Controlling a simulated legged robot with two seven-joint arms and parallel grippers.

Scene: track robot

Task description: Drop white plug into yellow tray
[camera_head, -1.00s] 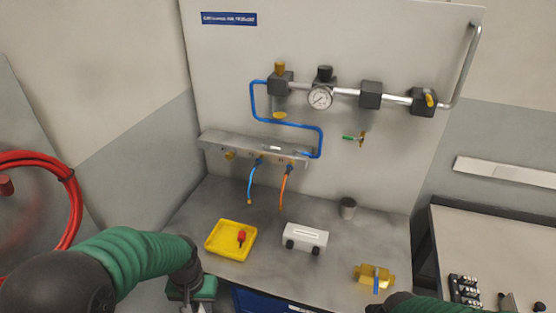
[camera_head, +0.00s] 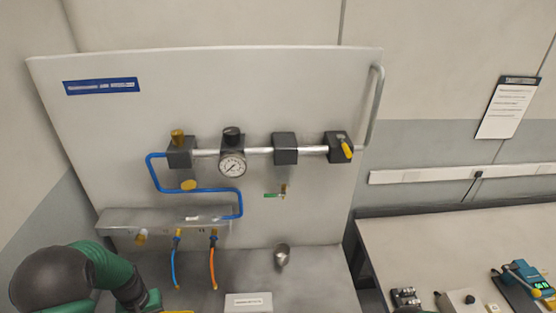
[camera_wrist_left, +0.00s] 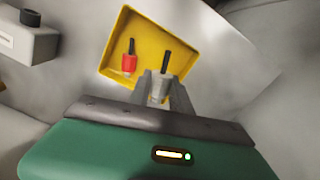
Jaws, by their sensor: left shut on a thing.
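In the left wrist view, my left gripper (camera_wrist_left: 160,90) is shut on the white plug (camera_wrist_left: 158,87). The plug is pale with a black stem pointing away from the gripper. Plug and gripper overlap the near edge of the yellow tray (camera_wrist_left: 112,36) in this view; I cannot tell the height above it. A red plug (camera_wrist_left: 129,63) with a black stem lies in the tray. In the head view the tray is almost wholly below the frame, and my left fingertips are out of sight. My right gripper is not in view.
A white box (camera_head: 248,301) stands on the bench, with a small grey cup (camera_head: 282,254) behind it. Blue (camera_head: 174,264) and orange (camera_head: 212,264) hoses hang from the panel's shelf. A side table (camera_head: 440,240) with devices stands at the right.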

